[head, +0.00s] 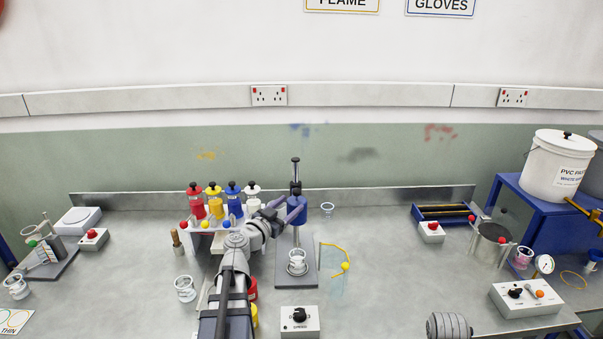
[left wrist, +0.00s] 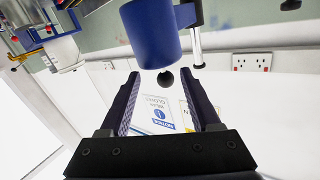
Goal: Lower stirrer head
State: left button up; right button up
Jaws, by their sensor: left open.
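The stirrer stands at mid-bench on a grey base plate (head: 310,281), with an upright column (head: 296,168). Its blue head (head: 300,208) sits up on the column, partly hidden by my gripper. A glass beaker (head: 297,263) stands on the base plate below the head. My left gripper (head: 284,207) is open at the head. In the left wrist view the blue head (left wrist: 152,35) is close, with a small black knob (left wrist: 165,80) between the open fingertips of my left gripper (left wrist: 162,82). I cannot tell whether they touch. My right gripper is out of view.
A rack of colored bottles (head: 205,226) stands left of the stirrer. A control box with a black dial (head: 299,322) lies in front.

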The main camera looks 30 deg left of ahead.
pick_arm(q)
jog(key=shift+w+a+r, duration=0.15)
jog(key=shift+w+r, duration=0.05)
jog(key=shift+r, duration=0.85)
jog(key=shift+w, duration=3.95)
jog(key=shift+d, duration=0.2)
jog(key=shift+c, duration=0.3)
grip_shut()
